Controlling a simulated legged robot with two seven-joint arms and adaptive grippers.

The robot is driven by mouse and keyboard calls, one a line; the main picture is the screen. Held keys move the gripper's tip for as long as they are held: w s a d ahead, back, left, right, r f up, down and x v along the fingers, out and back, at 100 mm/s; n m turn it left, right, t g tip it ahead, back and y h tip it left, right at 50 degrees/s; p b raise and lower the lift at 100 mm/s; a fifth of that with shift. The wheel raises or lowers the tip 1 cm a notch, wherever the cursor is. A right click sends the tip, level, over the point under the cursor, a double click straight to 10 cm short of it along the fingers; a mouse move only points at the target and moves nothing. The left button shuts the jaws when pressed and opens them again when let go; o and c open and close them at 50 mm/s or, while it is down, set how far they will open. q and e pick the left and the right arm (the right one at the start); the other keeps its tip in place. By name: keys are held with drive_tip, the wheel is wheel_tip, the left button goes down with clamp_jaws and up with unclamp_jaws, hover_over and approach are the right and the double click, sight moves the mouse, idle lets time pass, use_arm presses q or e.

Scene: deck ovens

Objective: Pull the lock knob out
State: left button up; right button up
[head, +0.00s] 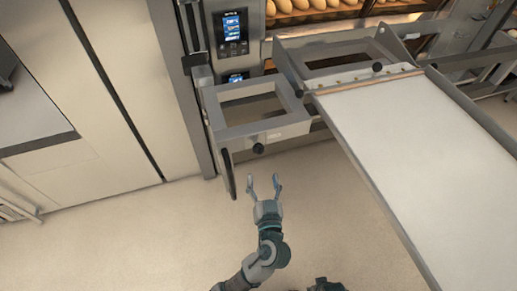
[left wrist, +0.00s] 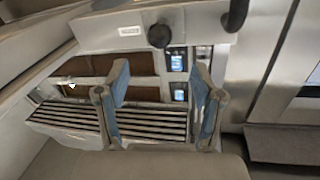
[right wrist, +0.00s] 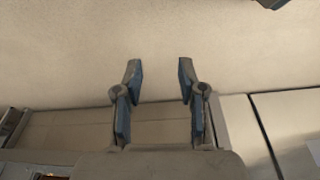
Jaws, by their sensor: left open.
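A round black lock knob (head: 258,148) sticks out of the front of a grey metal frame (head: 228,131) below the oven panel. In the left wrist view the knob (left wrist: 159,36) shows just above and between the fingertips, in line with the gap. My left gripper (head: 264,182) is open and empty, short of the knob and not touching it. Its fingers also show in the left wrist view (left wrist: 160,75). My right gripper (right wrist: 159,68) is open with nothing between its fingers, over bare floor. I cannot make out the right gripper in the head view.
A second black knob (head: 377,68) sits at the head of a long white loader board (head: 430,140) on the right. A dark upright handle (head: 229,174) hangs left of the left gripper. Oven control screens (head: 232,26) and bread (head: 300,5) are behind. Floor around the gripper is clear.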

sight(259, 154)
use_arm(q)
drive_tip(key=w, duration=0.4)
drive_tip(key=w+a, duration=0.1)
drive_tip(key=w, duration=0.7)
drive_tip(key=shift+a, duration=0.25)
drive_tip(key=shift+s, duration=0.1)
